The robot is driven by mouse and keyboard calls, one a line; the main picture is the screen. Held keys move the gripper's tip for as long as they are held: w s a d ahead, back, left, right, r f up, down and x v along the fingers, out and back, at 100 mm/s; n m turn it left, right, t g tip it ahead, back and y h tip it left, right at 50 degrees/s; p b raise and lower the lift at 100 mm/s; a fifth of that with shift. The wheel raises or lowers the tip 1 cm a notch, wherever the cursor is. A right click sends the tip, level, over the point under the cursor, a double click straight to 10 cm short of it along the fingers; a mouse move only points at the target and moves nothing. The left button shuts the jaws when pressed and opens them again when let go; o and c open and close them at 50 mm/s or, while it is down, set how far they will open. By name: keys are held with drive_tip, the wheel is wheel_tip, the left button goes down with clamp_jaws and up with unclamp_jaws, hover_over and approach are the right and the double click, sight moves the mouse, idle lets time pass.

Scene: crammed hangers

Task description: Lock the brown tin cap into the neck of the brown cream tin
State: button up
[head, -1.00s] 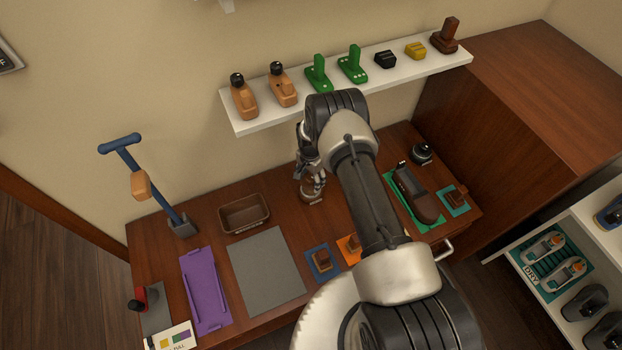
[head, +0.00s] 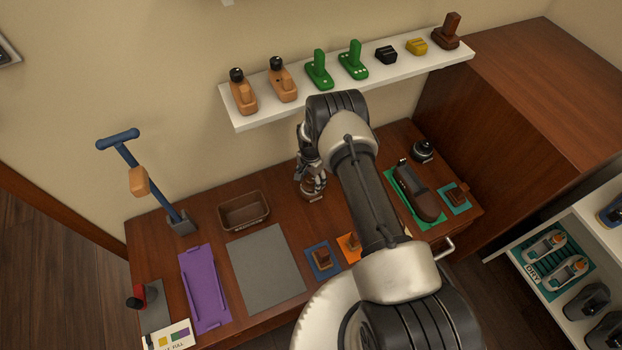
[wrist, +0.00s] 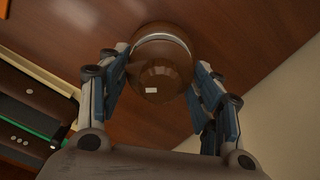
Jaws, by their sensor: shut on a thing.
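The brown cream tin (head: 312,194) stands upright on the wooden bench, left of my arm, with a pale label low on its side. My gripper (head: 311,178) is directly above it, pointing down. In the wrist view my gripper (wrist: 158,76) is shut on a round, glossy brown piece (wrist: 160,80), which looks like the brown tin cap and has a small pale label. A silvery ring (wrist: 163,38) and more brown show just beyond it. The fingers hide the joint in the head view, so I cannot tell whether the cap is seated in the neck.
A brown bin (head: 244,210) and a grey mat (head: 266,262) lie left of the tin. Blue (head: 322,260) and orange (head: 349,246) pads are in front. A dark brush-like item (head: 417,192) lies right of my arm. A white shelf (head: 350,88) overhangs behind.

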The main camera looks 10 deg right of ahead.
drive_tip(key=shift+f+b, duration=0.8)
drive_tip(key=shift+b, duration=0.25)
